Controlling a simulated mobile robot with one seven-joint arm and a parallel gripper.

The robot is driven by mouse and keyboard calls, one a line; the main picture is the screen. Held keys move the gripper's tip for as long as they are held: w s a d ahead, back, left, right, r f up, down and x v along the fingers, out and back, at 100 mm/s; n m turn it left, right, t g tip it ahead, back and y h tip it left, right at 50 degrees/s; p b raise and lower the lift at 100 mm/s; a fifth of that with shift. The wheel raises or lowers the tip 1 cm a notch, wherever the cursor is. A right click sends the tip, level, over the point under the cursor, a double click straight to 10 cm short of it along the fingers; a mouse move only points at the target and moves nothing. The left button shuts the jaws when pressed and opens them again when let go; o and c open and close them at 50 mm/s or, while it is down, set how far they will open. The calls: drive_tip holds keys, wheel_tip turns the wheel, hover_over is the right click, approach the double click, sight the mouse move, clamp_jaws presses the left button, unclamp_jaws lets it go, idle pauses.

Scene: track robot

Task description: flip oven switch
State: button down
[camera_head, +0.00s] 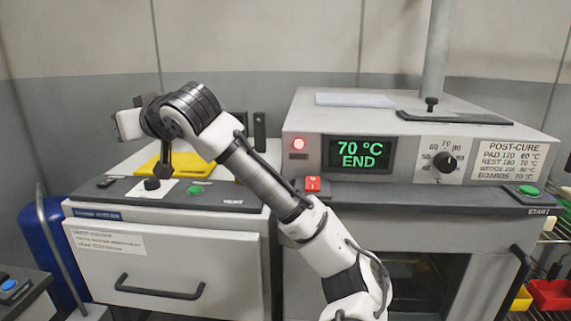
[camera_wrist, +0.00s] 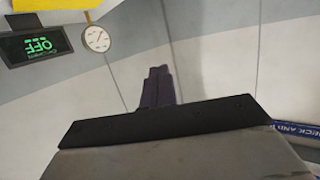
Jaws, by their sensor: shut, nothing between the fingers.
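The oven (camera_head: 405,200) stands at the right with a green "70 °C END" display (camera_head: 359,153), a lit red lamp (camera_head: 298,144) and a black dial (camera_head: 445,162). A small red switch (camera_head: 313,184) sits on its front left ledge; I cannot tell its position. In the wrist view my gripper's dark fingers (camera_wrist: 158,88) are together, with nothing between them. The pale end of my arm is over the left machine, left of and above the red switch, well apart from it. The fingers are not clear in the head view.
The left machine (camera_head: 165,250) has a drawer handle (camera_head: 158,288), a yellow piece (camera_head: 146,168), a green button (camera_head: 195,190) and a black knob (camera_head: 152,183). A green START button (camera_head: 528,190) is at the oven's right. The wrist view shows a gauge (camera_wrist: 97,38) and "OFF" display (camera_wrist: 36,46).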

drive_tip(key=w+d+m+h, duration=0.3)
drive_tip(key=w+d+h, duration=0.1)
drive_tip(key=d, duration=0.5)
wheel_tip(320, 180, up, 6)
drive_tip(key=m+g+h, duration=0.4)
drive_tip(key=m+h, duration=0.4)
drive_tip(key=h, duration=0.1)
hover_over(312, 179)
drive_tip(key=s, duration=0.5)
drive_tip(key=shift+d+f, duration=0.15)
drive_tip(key=shift+w, duration=0.1)
drive_tip(key=p+x, duration=0.1)
drive_tip(key=x, duration=0.7)
drive_tip(key=s+p+x, duration=0.1)
drive_tip(key=x, duration=0.4)
drive_tip(key=shift+a+f+p, duration=0.15)
drive_tip(key=shift+a+p, duration=0.05)
drive_tip(key=shift+p, duration=0.1)
drive_tip(key=shift+f, duration=0.5)
drive_tip(key=shift+a, duration=0.1)
